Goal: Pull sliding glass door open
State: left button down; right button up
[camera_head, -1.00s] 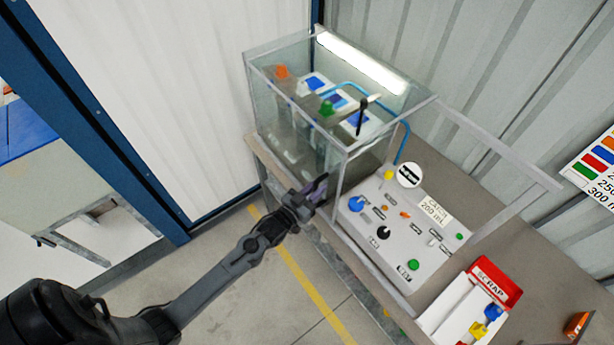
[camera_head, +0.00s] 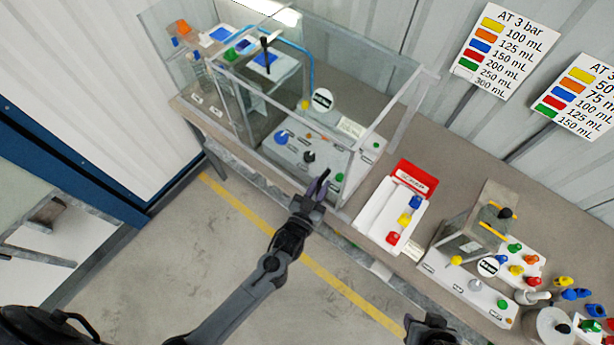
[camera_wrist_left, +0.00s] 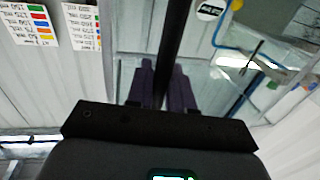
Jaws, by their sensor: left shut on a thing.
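The sliding glass door (camera_head: 300,118) is a clear panel in a grey frame around part of the bench. It now stands over the white control panel (camera_head: 318,160). My left gripper (camera_head: 318,190) is at the door's front edge, on the aisle side, and is shut on its upright edge or handle. In the left wrist view, the two purple-grey fingers (camera_wrist_left: 163,85) lie either side of a dark upright bar (camera_wrist_left: 172,40). The exact contact is hidden. My right gripper (camera_head: 430,328) shows only partly at the bottom edge, dark, its jaws unclear.
A red and white scrap tray (camera_head: 385,212) sits on the bench right of the door. A second station (camera_head: 475,255) with coloured knobs stands further right. Label boards (camera_head: 500,45) are on the back wall. The floor (camera_head: 240,270) in front is clear.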

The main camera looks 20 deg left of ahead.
pick_arm(q)
jog(key=shift+s+d, duration=0.25)
jog(key=shift+d, duration=0.8)
jog(key=shift+s+d, duration=0.2)
jog(key=shift+d, duration=0.85)
jog(key=c, duration=1.1)
grip_release()
jog(key=shift+c, duration=0.2)
jog(key=shift+s+f, duration=0.1)
jog(key=shift+s, duration=0.45)
jog(key=s+b, duration=0.2)
jog(key=s, duration=0.7)
jog(key=shift+s+a, duration=0.25)
jog(key=shift+s, duration=0.15)
jog(key=shift+r, duration=0.2)
